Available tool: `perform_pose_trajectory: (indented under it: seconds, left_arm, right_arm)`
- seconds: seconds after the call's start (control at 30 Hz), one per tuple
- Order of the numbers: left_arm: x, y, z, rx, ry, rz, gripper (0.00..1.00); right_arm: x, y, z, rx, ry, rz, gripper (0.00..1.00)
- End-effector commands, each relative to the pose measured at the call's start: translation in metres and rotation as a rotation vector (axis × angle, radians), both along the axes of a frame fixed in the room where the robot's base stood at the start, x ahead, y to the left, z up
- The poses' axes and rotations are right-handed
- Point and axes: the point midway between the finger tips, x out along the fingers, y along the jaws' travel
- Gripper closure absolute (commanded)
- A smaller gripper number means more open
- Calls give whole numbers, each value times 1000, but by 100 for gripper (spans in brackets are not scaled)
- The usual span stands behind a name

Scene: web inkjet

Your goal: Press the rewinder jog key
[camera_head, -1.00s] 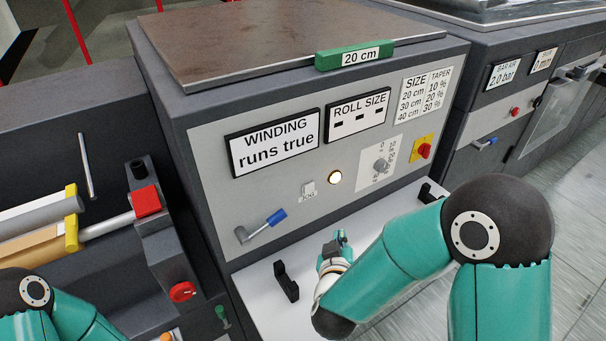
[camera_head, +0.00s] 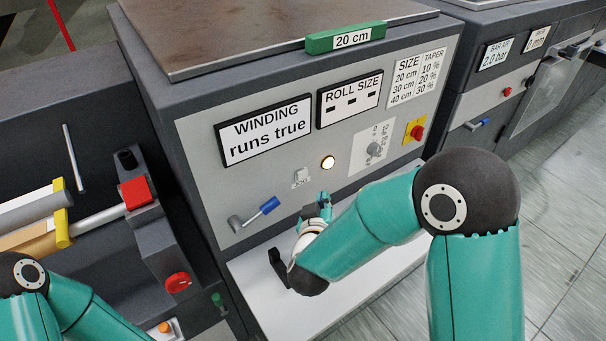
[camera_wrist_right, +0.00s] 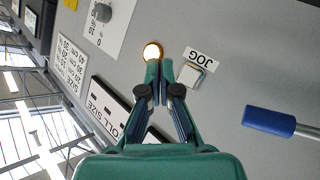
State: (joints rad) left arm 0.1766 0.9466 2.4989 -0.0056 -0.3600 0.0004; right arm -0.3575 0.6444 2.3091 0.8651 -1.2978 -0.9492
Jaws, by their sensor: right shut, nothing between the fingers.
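The jog key is a small pale square button (camera_head: 300,175) on the grey front panel, with a "JOG" label beside it. In the right wrist view the key (camera_wrist_right: 191,76) lies just right of my fingertips. My right gripper (camera_head: 324,200) is shut and empty, in front of the panel below and right of the key. In the right wrist view its closed fingers (camera_wrist_right: 159,70) point at the panel between the lit lamp and the key. I cannot tell whether they touch the panel. My left arm shows at the lower left, but its gripper is out of view.
A lit round lamp (camera_head: 327,162) sits right of the key. A blue-handled lever (camera_head: 268,206) is at its lower left. A grey knob (camera_head: 374,149) and a red switch (camera_head: 417,132) are further right. A white shelf (camera_head: 345,290) with a black bracket (camera_head: 278,266) lies below.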

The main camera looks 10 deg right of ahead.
Motion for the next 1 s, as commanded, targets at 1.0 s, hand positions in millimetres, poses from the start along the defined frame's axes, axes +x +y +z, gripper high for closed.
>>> perform_pose_trajectory:
  seconds: [1.0]
  left_arm:
    - [0, 0, 10, 0, 0, 0, 100]
  right_arm:
    - [48, 18, 0, 0, 0, 1, 100]
